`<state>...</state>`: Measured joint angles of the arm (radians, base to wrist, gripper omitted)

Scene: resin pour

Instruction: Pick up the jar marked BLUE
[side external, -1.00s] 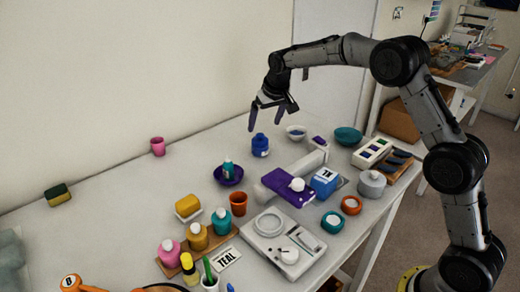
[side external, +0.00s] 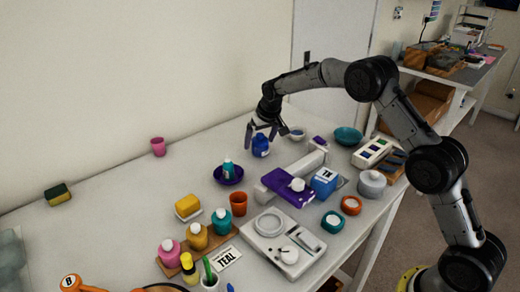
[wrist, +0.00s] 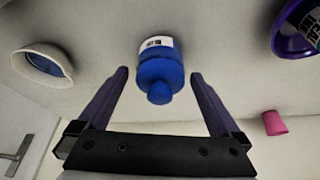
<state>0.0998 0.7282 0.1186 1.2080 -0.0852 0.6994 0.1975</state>
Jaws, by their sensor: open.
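The blue jar (side external: 261,148) stands upright on the white table toward the back in the side view. It also shows in the wrist view (wrist: 160,72), with its blue cap toward the camera and part of a white label; I cannot read the label. My gripper (side external: 261,136) is open with its fingers pointing down at the jar. In the wrist view my gripper's two dark fingertips (wrist: 158,74) lie on either side of the jar, with visible gaps. Contact does not show.
A white bowl (side external: 297,134) stands close to the right of the jar. A purple bowl (side external: 229,181) holding a teal bottle (side external: 228,167) is to the front left. A pink cup (side external: 158,147) stands by the wall.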

